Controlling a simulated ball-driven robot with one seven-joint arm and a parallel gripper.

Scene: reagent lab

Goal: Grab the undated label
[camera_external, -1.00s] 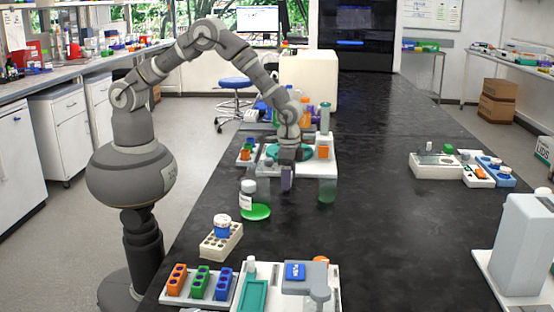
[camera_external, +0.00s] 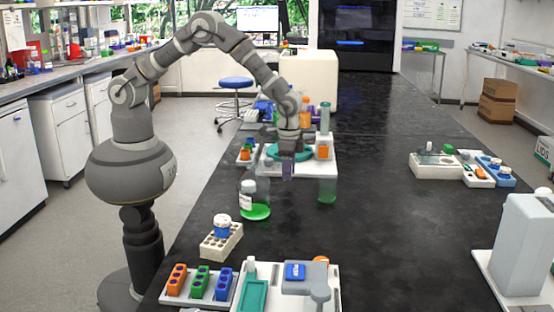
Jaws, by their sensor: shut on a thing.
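My gripper (camera_external: 288,160) points down at the near edge of a white board (camera_external: 322,166) on the black bench. It is shut on a small purplish piece (camera_external: 288,172) that hangs just below the fingers. The piece is too small for me to read any writing or date on it. I cannot tell whether that label bears a date.
A green-filled vial (camera_external: 327,190) stands right of the gripper. A beige rack (camera_external: 221,240) with a blue-white vial, a tray of coloured blocks (camera_external: 198,288) and a device (camera_external: 297,277) are nearer. The bench middle (camera_external: 400,220) is clear.

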